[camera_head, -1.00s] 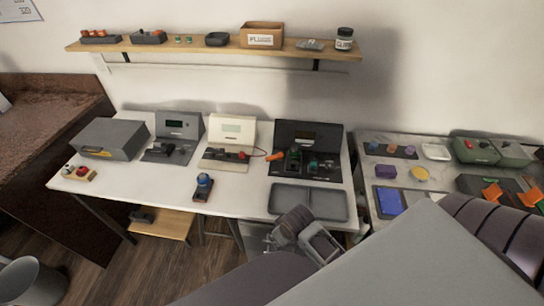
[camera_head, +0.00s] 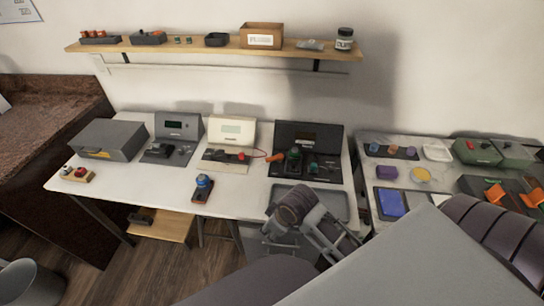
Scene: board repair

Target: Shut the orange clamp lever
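An orange lever (camera_head: 276,158) sticks out at the left edge of the black station (camera_head: 322,173) on the white bench; this appears to be the clamp lever. It looks low and nearly level, but it is too small to tell whether it is shut. My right gripper (camera_head: 342,245), which seems to belong to the arm from the right, is over the bench's front edge, in front of the grey tray. It is well apart from the lever. Its fingertips are unclear, so I cannot tell whether it is open. My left gripper is not in view.
The grey tray (camera_head: 335,200) lies before the black station, partly hidden by my wrist. A cream station (camera_head: 231,133) stands left of the lever. A blue-topped device (camera_head: 204,188) sits near the front edge. More orange parts (camera_head: 497,194) lie on the right-hand bench.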

